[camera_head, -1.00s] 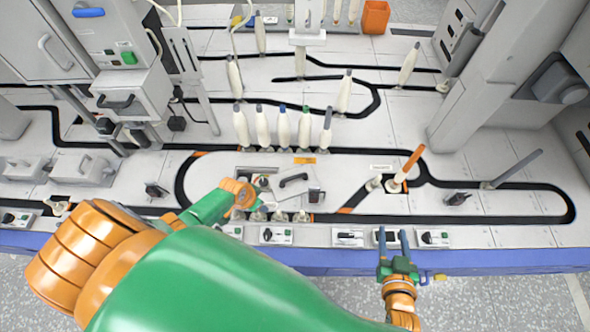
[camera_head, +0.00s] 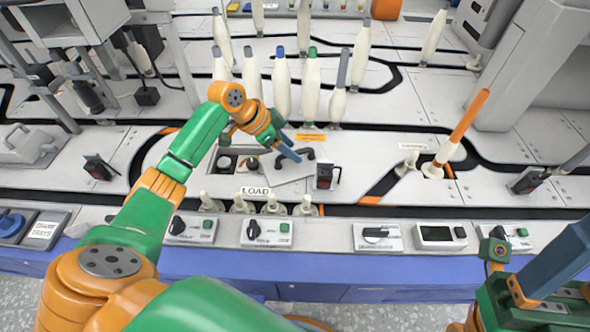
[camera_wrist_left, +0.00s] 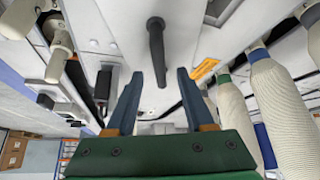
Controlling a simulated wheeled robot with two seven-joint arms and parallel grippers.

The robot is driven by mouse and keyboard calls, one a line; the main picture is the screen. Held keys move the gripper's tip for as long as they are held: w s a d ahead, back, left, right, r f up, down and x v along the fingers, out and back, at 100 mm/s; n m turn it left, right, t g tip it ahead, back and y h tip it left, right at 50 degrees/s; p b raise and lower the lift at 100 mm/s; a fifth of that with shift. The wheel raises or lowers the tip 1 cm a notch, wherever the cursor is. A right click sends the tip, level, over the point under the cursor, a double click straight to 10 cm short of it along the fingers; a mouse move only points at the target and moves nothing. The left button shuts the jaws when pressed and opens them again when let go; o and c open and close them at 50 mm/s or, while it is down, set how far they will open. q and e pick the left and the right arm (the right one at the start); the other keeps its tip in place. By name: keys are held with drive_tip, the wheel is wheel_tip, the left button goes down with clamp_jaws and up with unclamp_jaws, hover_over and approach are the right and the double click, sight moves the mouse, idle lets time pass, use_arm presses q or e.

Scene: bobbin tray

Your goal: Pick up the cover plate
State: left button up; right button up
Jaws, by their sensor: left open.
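The cover plate (camera_head: 284,176) is a flat grey plate with a black bar handle (camera_head: 308,154), set in the worktop behind the LOAD label. In the left wrist view the handle (camera_wrist_left: 156,50) stands out from the pale plate (camera_wrist_left: 183,30). My left gripper (camera_head: 291,151) is over the plate close to the handle and partly hides it in the head view. Its two blue fingers (camera_wrist_left: 158,76) are open, with the handle ahead between them and nothing held. My right gripper (camera_head: 540,265) is at the lower right, cut off by the frame, away from the plate.
A row of bobbins (camera_head: 282,88) stands close behind the plate. A black-and-red switch block (camera_head: 325,176) is at its right, and short pegs (camera_head: 271,204) stand in front. Control boxes (camera_head: 378,237) line the front edge. An orange-topped bobbin (camera_head: 455,135) leans at the right.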

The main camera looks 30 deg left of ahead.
use_arm(q)
drive_tip(key=x, duration=0.3)
drive_tip(key=shift+a+f+b, duration=0.1)
drive_tip(key=shift+b, duration=0.25)
clamp_jaws()
idle(0.9)
